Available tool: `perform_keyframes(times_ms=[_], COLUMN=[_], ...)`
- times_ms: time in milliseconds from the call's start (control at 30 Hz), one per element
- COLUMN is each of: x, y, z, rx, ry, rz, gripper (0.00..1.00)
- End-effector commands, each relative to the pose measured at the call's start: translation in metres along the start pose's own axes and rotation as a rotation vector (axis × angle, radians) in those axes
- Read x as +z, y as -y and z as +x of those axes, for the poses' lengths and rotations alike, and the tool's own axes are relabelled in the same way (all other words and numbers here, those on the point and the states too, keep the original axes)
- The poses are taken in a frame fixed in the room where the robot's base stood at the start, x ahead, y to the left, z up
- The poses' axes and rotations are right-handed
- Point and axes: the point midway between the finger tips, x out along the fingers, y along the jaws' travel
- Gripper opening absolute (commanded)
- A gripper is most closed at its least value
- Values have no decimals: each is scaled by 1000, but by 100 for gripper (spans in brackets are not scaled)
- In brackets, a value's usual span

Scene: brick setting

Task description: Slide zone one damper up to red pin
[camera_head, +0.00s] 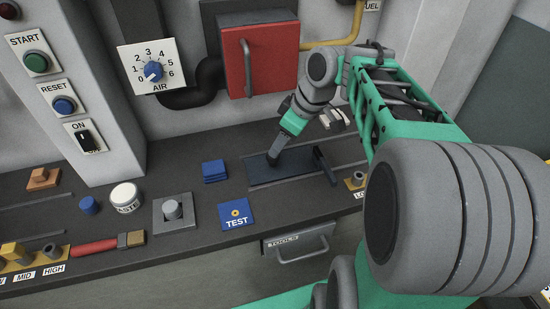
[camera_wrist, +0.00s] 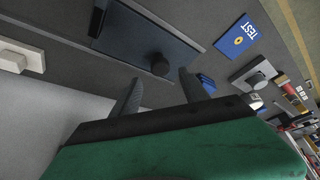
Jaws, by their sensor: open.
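A dark blue-grey plate (camera_head: 262,180) lies in a railed slot in the dark bench; I take it to be the damper, but no zone label on it is readable. In the wrist view the plate (camera_wrist: 125,38) carries a round black knob (camera_wrist: 160,66). My gripper (camera_head: 274,156) points down over the plate in the head view. In the wrist view my gripper (camera_wrist: 160,90) is open, its fingers apart near the knob, with nothing held. I cannot make out a red pin.
A blue stack (camera_head: 214,171), a blue TEST tile (camera_head: 236,214) and a grey block with a round knob (camera_head: 173,210) stand left of the plate. A red door (camera_head: 272,62) is on the wall behind.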

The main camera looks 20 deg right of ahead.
Motion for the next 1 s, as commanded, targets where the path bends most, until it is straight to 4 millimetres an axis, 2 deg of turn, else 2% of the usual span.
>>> perform_keyframes(times_ms=[100,233,367,567,1000], x=[0,0,0,-1,-1], y=[2,2,1,1,2], z=[26,45,53,54,53], rx=[-5,-4,-1,-1,-1], ry=[2,1,1,1,1], rz=[1,1,1,2,2], gripper=[53,53,53,53,18])
